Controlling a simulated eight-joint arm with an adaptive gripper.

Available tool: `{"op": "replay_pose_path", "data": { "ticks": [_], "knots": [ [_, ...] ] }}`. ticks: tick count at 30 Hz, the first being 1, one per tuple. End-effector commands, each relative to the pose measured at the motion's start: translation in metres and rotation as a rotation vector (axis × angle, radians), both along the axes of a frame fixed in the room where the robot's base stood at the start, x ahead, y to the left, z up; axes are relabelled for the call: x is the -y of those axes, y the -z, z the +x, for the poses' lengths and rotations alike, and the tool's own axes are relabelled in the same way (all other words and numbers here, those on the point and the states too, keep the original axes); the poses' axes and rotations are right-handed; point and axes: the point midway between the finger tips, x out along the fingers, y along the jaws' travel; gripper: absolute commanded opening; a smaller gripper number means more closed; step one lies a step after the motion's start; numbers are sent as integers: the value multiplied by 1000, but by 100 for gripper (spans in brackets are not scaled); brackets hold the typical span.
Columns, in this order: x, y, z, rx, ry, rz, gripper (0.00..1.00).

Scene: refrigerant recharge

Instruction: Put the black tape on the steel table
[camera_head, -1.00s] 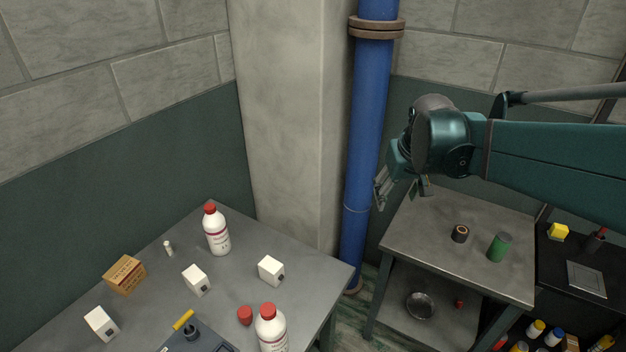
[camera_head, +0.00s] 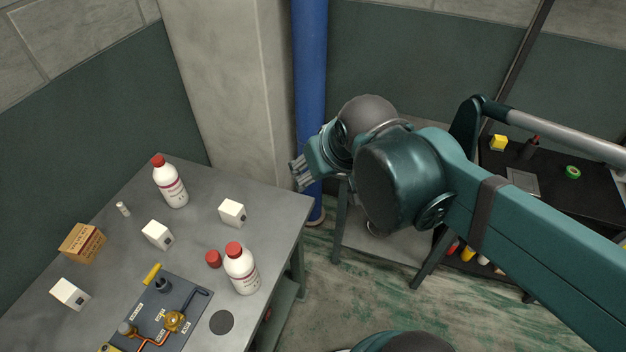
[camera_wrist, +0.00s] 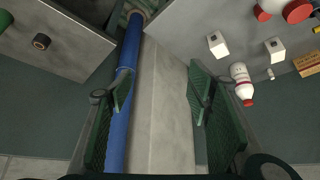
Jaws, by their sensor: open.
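The black tape (camera_wrist: 41,41), a small dark roll with a brownish centre, sits on the smaller grey table (camera_wrist: 75,35) at the upper left of the wrist view. In the head view my arm hides the tape, and only part of that table (camera_head: 352,232) shows. The larger grey metal table (camera_head: 190,235) stands at the left. My gripper (camera_head: 302,172) is open and empty in front of the blue pipe, between the two tables. In the wrist view its fingers (camera_wrist: 160,95) are spread wide, with the pillar and pipe beyond them and the tape off to the left.
The larger table holds white bottles (camera_head: 242,268), white boxes (camera_head: 232,212), a carton (camera_head: 82,243), a gauge panel (camera_head: 165,310) and a flat dark disc (camera_head: 222,322). A black shelf (camera_head: 545,190) stands at the right. The blue pipe (camera_head: 310,70) and pillar (camera_head: 225,80) are close by.

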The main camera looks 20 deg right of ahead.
Motion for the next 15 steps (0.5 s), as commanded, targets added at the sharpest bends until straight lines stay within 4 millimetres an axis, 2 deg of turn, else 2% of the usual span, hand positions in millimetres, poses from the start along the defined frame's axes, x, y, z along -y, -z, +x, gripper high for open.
{"op": "replay_pose_path", "data": {
  "ticks": [3,7,15],
  "knots": [
    [-10,5,-13,20,-14,6,50],
    [-16,9,-21,33,-21,11,50],
    [-19,10,-24,40,-24,13,50]
  ]
}}
